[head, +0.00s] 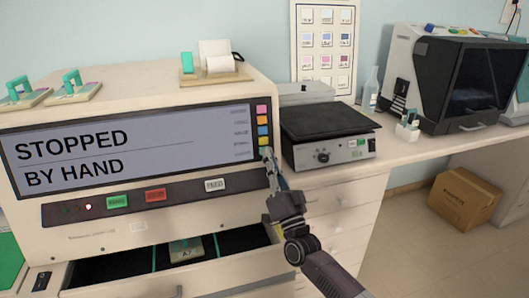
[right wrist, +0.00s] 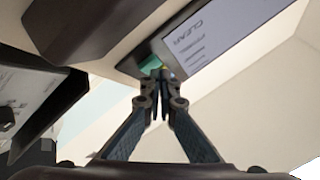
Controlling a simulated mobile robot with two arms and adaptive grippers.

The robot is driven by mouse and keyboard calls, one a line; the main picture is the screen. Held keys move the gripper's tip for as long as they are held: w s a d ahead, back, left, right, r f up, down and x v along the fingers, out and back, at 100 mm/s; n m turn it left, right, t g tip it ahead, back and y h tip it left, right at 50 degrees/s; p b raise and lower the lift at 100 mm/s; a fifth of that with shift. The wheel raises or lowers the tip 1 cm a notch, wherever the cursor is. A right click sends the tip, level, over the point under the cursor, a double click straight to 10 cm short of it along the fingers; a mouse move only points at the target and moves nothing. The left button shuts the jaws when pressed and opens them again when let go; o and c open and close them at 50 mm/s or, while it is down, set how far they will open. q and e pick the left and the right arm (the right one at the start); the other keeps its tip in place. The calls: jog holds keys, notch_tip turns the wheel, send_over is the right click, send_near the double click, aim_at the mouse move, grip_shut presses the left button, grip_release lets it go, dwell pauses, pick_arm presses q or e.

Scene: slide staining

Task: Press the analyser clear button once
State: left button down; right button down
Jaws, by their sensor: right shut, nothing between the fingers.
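The analyser (head: 120,222) is the large cream machine at the left of the head view. Its screen (head: 190,140) reads "STOPPED BY HAND". A column of coloured buttons runs down the screen's right edge, with the green one (head: 264,153) lowest. In the right wrist view a "CLEAR" label shows on the screen edge (right wrist: 205,42), close to the green button (right wrist: 150,66). My right gripper (head: 267,155) is shut and empty, its tips (right wrist: 160,74) at the lowest buttons. The tips partly hide the buttons; I cannot tell whether they touch. My left gripper is out of view.
An open drawer (head: 115,268) sticks out underneath. A black-topped hotplate (head: 325,122) stands right of the analyser.

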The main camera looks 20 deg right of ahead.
jog(key=shift+w+f+b, duration=0.1)
jog(key=shift+w+b, duration=0.15)
jog(key=shift+b, duration=0.1)
dwell(0.5)
jog(key=shift+s+r+p, duration=0.2)
jog(key=shift+s+p, duration=0.3)
jog(key=shift+p, duration=0.15)
jog(key=shift+s, duration=0.25)
jog(key=s+p, duration=0.2)
jog(key=s+r+p, duration=0.1)
jog(key=s+p, duration=0.1)
jog(key=s, duration=0.1)
jog(key=shift+d, duration=0.1)
jog(key=shift+w, duration=0.1)
